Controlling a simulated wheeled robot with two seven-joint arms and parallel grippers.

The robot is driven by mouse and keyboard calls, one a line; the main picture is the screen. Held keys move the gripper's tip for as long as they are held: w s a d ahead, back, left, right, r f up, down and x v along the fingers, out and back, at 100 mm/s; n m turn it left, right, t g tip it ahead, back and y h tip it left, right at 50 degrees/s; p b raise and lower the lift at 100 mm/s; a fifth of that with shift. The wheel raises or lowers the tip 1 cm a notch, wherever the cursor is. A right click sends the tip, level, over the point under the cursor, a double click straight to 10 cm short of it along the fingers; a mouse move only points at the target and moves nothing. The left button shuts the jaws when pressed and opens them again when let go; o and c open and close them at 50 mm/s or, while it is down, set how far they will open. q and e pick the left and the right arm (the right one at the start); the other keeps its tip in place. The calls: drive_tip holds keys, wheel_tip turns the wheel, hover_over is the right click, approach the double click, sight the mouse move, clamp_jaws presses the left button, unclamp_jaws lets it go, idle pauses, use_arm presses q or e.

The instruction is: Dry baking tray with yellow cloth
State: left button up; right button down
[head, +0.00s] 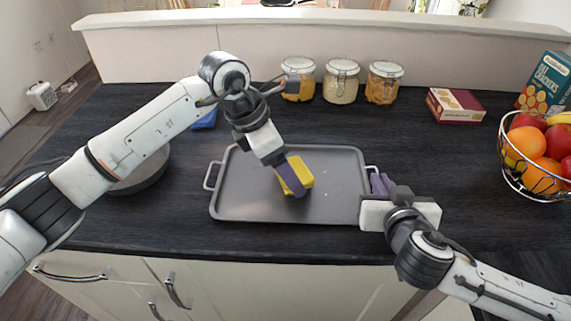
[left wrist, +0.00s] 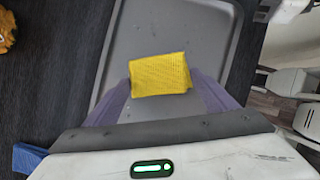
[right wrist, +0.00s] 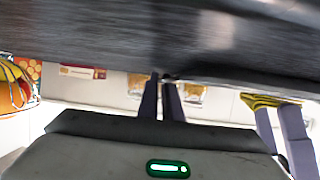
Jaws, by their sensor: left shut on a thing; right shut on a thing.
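The grey baking tray (head: 240,190) lies on the dark worktop, with a handle at each short end. My left gripper (head: 293,186) is shut on the yellow cloth (head: 304,169) over the middle of the tray. The cloth also shows between its fingers in the left wrist view (left wrist: 160,74). A few small pale spots show on the tray right of the cloth. My right gripper (head: 380,184) is shut on the tray's right handle (head: 371,168). In the right wrist view its fingers (right wrist: 163,95) are close together, and the cloth (right wrist: 266,101) shows beyond to the right.
A dark round pan (head: 146,173) stands left of the tray, partly behind my left arm. A blue item (head: 205,121) lies behind that arm. Several glass jars (head: 341,82) stand at the back. A red box (head: 455,105), a cracker box (head: 547,83) and a wire fruit basket (head: 536,185) are right.

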use_arm(q)
drive_tip(key=shift+f, duration=0.75)
